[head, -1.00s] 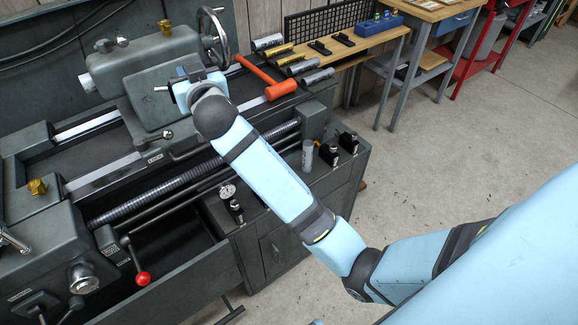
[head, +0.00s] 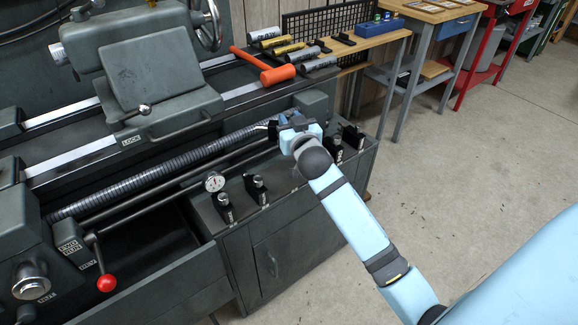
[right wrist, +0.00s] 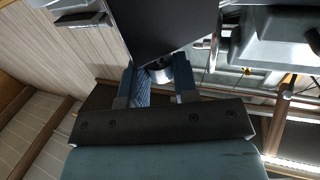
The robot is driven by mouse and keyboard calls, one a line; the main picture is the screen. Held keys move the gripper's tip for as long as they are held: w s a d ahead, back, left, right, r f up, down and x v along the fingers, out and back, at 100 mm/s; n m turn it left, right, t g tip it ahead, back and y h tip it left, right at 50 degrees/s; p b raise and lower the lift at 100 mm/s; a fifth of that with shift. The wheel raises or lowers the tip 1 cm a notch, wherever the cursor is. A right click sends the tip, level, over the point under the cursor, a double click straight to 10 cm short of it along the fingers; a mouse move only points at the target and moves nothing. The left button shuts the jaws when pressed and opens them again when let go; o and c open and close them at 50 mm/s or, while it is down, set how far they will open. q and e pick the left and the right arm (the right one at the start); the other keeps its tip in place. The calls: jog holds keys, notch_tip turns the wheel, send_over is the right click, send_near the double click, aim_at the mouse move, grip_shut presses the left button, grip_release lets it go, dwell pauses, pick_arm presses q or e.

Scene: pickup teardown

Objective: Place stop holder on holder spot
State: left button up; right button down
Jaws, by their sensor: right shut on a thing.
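My right gripper (head: 280,125) is above the back of the cabinet top, beside the right end of the lathe's lead screw. In the right wrist view its two blue fingers (right wrist: 160,82) are shut on a silver round post (right wrist: 160,74) joined to a wide dark block (right wrist: 150,25). This looks like the stop holder. In the head view only a small dark part of it shows by the fingertips. I cannot make out the holder spot. My left gripper is not in view.
Small black holders with silver posts stand on the cabinet top (head: 240,222): a dial one (head: 214,183), two near it (head: 225,208) (head: 256,189), and two to the right (head: 335,150) (head: 352,138). An orange mallet (head: 276,74) lies behind. The lathe carriage (head: 160,75) is at left.

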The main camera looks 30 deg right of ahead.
notch_tip(320, 180, down, 13)
jog(key=b, duration=0.3)
jog(key=shift+r+b, duration=0.1)
jog(key=shift+b, duration=0.3)
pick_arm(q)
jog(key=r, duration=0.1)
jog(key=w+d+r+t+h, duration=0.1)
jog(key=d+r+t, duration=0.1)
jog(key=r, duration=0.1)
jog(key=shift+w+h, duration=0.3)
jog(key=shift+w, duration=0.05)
pick_arm(e)
jog(key=shift+r, duration=0.1)
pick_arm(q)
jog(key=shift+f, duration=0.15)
pick_arm(e)
jog(key=c, duration=1.3)
grip_release()
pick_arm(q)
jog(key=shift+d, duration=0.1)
pick_arm(e)
jog(key=o, duration=0.4)
